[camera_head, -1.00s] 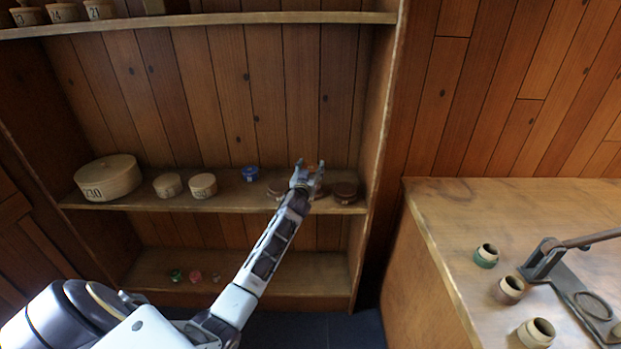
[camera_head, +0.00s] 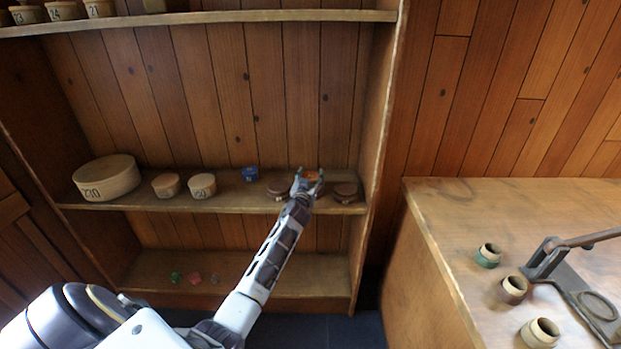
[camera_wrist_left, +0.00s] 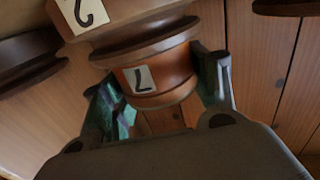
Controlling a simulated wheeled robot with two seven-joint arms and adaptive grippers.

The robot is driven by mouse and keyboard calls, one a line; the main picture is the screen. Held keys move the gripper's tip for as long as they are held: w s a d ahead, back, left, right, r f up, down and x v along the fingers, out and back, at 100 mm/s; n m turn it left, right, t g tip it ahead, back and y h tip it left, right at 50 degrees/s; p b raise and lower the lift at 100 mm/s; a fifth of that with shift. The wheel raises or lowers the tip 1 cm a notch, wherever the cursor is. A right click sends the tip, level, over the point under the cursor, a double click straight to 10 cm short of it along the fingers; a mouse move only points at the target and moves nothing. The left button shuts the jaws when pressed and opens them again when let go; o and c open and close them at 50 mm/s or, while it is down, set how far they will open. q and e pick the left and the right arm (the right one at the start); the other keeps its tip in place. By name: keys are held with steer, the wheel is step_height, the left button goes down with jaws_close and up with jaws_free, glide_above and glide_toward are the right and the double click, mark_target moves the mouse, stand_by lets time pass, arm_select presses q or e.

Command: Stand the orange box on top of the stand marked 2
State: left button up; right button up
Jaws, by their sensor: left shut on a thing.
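The orange box (camera_wrist_left: 160,77) is a small round turned box with a pale number label. It sits between the two fingers of my left gripper (camera_wrist_left: 160,92), which is shut on it. In the head view my left gripper (camera_head: 308,175) is over the right part of the middle shelf, with a bit of the orange box (camera_head: 311,175) showing. The stand marked 2 (camera_wrist_left: 122,12) is brown, with a pale label, and appears inverted in the wrist view. The box lines up with its round top; I cannot tell whether they touch. My right gripper is not in view.
Dark brown stands flank my gripper, one left (camera_head: 278,188) and one right (camera_head: 345,191). A blue item (camera_head: 250,174) and pale round boxes (camera_head: 202,185) stand farther left on the shelf (camera_head: 230,202). The shelf's side wall (camera_head: 377,150) is close at right.

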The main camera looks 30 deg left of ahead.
arm_select(q)
steer(key=o, duration=1)
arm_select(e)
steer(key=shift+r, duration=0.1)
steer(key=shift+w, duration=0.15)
arm_select(q)
steer(key=shift+r, duration=0.1)
steer(key=shift+s+d, duration=0.15)
steer(key=shift+s, duration=0.2)
steer(key=shift+s+d, duration=0.25)
steer(key=shift+s, duration=0.4)
steer(key=shift+p+v, duration=0.3)
steer(key=shift+v, duration=4.65)
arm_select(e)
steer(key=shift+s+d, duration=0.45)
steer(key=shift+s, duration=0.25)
